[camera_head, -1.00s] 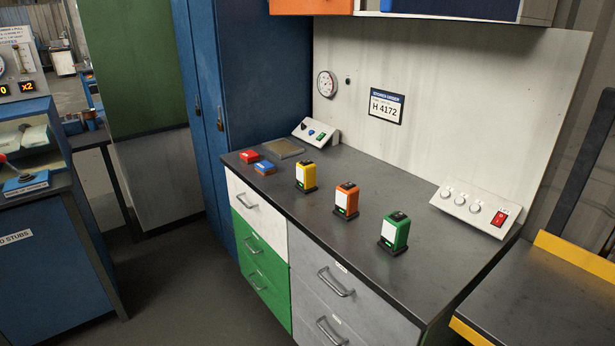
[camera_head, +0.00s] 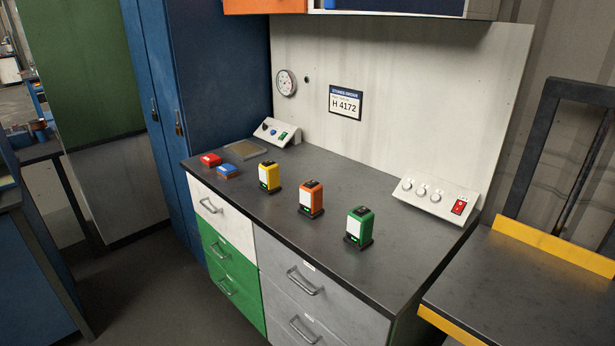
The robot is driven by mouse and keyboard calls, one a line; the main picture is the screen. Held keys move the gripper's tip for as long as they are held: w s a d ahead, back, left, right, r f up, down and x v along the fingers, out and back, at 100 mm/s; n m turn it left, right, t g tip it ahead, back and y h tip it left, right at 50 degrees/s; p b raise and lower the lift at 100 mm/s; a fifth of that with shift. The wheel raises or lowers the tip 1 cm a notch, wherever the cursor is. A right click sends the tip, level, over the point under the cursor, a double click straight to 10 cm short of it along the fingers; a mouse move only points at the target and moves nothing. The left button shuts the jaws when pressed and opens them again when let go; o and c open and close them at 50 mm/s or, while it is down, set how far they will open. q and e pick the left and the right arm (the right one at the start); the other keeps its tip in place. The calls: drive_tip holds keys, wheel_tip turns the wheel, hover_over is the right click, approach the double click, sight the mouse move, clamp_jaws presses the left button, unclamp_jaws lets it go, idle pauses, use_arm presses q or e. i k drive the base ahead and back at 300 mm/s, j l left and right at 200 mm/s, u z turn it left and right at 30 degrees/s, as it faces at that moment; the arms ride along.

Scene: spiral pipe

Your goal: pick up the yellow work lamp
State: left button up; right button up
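The yellow work lamp (camera_head: 268,177) stands upright on the dark top of the workbench (camera_head: 330,186), with a white front panel. It is the leftmost of three like lamps in a row. The orange lamp (camera_head: 311,198) stands to its right, and the green lamp (camera_head: 359,227) stands further right and nearer the front edge. The three lamps are apart from each other. Neither of my grippers shows in the head view.
A switch panel (camera_head: 276,132) stands behind, and another with knobs (camera_head: 436,199) at right. Drawers with handles face the front. A yellow-edged table (camera_head: 530,290) adjoins at right.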

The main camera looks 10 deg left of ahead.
sight(268, 170)
drive_tip(key=i+j+z, duration=0.15)
drive_tip(key=j+z, duration=0.3)
drive_tip(key=j, duration=0.35)
drive_tip(key=j+z, duration=0.5)
drive_tip(key=j, duration=0.3)
